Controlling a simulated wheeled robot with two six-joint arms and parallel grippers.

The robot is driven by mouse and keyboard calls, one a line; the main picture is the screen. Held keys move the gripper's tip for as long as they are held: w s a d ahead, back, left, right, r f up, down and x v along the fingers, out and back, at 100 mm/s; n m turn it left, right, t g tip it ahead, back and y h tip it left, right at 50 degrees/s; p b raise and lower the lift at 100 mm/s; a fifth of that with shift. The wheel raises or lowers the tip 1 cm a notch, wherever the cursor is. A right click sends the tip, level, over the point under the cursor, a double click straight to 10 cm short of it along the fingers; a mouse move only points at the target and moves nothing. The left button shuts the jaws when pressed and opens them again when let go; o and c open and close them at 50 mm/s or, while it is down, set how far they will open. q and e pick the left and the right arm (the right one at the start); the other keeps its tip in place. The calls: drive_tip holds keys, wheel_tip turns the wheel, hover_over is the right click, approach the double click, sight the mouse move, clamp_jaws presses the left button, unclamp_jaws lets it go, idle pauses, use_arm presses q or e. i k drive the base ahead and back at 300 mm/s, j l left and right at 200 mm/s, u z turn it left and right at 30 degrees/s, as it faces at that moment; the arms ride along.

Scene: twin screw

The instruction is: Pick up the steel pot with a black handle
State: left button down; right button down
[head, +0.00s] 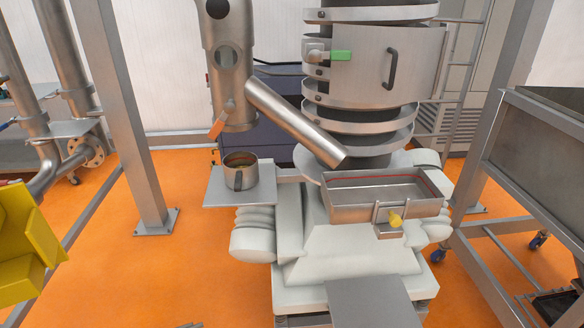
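The steel pot (241,175) stands upright on a small grey metal shelf (215,197) left of the centre. It is a short round cup shape with an open top, and something brownish-yellow shows inside. Its dark handle (238,181) is on the side facing me. Neither of my grippers can be made out in the head view, and nothing is touching the pot.
A slanted pipe (295,125) passes above. A steel post (125,120) stands left. Yellow objects (25,240) are at far left.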

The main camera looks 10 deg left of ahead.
sight(240, 178)
drive_tip(key=u, duration=0.75)
